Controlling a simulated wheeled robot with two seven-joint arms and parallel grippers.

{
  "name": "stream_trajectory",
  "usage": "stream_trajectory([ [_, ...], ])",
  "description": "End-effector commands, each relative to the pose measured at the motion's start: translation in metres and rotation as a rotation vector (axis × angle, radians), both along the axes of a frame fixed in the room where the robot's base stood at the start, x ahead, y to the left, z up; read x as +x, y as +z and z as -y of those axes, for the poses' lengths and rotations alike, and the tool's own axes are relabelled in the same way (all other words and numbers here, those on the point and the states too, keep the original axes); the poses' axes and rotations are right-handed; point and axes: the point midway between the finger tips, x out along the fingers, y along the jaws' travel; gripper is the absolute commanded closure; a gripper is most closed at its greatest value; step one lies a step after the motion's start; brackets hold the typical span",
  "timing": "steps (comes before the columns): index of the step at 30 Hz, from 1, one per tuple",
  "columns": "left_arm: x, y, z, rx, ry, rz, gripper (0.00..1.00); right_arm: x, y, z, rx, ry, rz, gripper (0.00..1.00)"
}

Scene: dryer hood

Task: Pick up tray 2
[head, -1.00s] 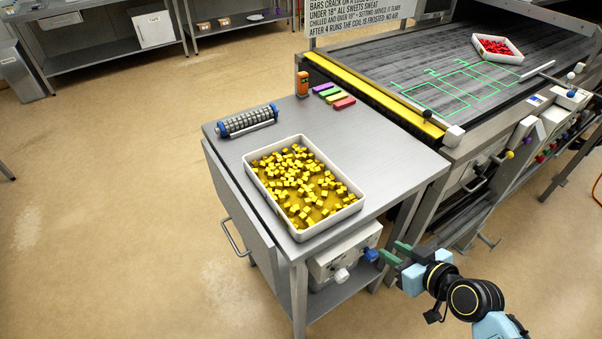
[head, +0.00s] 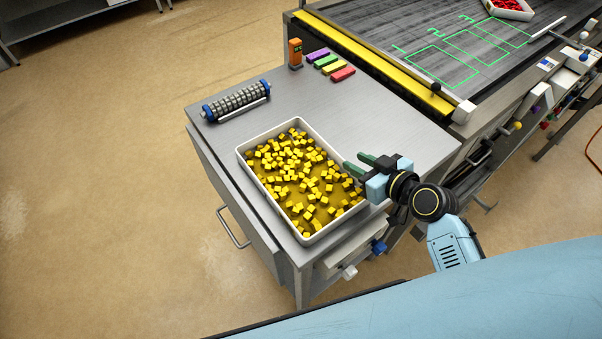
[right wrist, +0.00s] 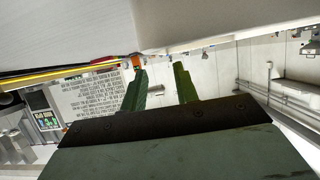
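A white tray (head: 257,185) full of small yellow cubes sits on the metal table. A second white tray (head: 512,14) with red pieces is at the top right on the dark bed, cut off by the frame edge. I see no number on either tray. My right gripper (head: 351,160) is at the right long side of the yellow tray, by its rim. Its green fingers are apart and empty, also in the right wrist view (right wrist: 158,68). A pale surface fills the top of that view; whether the fingers touch the tray I cannot tell. My left gripper is out of view.
The table (head: 375,120) also holds a roller (head: 236,101), an orange device (head: 295,53) and several coloured bars (head: 330,64). A yellow-edged dark bed (head: 455,65) with green numbered outlines adjoins behind. A handle (head: 233,227) projects from the table's left side.

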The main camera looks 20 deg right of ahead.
Motion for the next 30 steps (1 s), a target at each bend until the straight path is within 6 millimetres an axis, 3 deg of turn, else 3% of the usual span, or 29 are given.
stream_trajectory([
  [9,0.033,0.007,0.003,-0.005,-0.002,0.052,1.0,0.022,-0.011,-0.01,0.004,-0.001,0.0,0.7],
  [16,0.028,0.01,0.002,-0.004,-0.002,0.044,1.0,0.044,-0.024,-0.019,0.002,-0.001,0.0,0.7],
  [26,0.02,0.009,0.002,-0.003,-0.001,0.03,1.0,0.048,-0.027,-0.02,-0.001,0.0,-0.001,0.7],
  [30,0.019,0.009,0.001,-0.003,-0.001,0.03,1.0,0.048,-0.027,-0.02,-0.001,0.0,-0.001,0.88],
])
